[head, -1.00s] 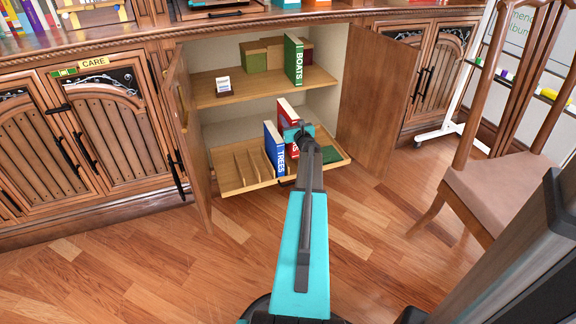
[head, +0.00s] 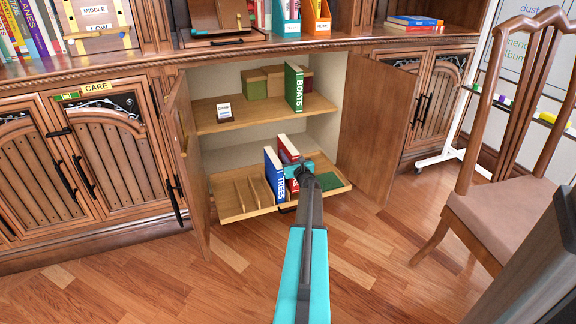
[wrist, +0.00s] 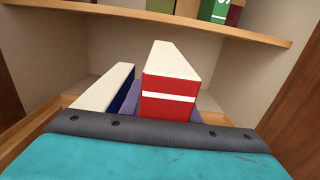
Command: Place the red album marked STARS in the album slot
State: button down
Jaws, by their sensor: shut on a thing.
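The red album (head: 288,150) stands upright in the pull-out wooden tray of the open cabinet, just right of the blue TREES album (head: 274,175). My gripper (head: 300,172) is shut on the red album at its near side and covers most of its spine, so the marking cannot be read. In the wrist view the red album (wrist: 168,98) with a white stripe rises behind the gripper, beside the blue album (wrist: 122,92). The fingertips and the album's lower edge are hidden, so I cannot tell whether it is fully seated in the slot.
The tray (head: 232,214) has empty divided slots at left and a green patch (head: 329,183) at right. Above it, the shelf (head: 240,119) holds a green BOATS album (head: 294,88), boxes and a small card. Open doors flank the cabinet; a chair (head: 500,215) stands at right.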

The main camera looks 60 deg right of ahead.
jog(key=shift+f+b, duration=1.1)
jog(key=shift+f, duration=1.5)
jog(key=c, duration=1.4)
grip_release()
jog(key=shift+o, duration=0.2)
jog(key=shift+r, duration=0.15)
jog(key=p+v, duration=0.3)
jog(key=v, duration=0.9)
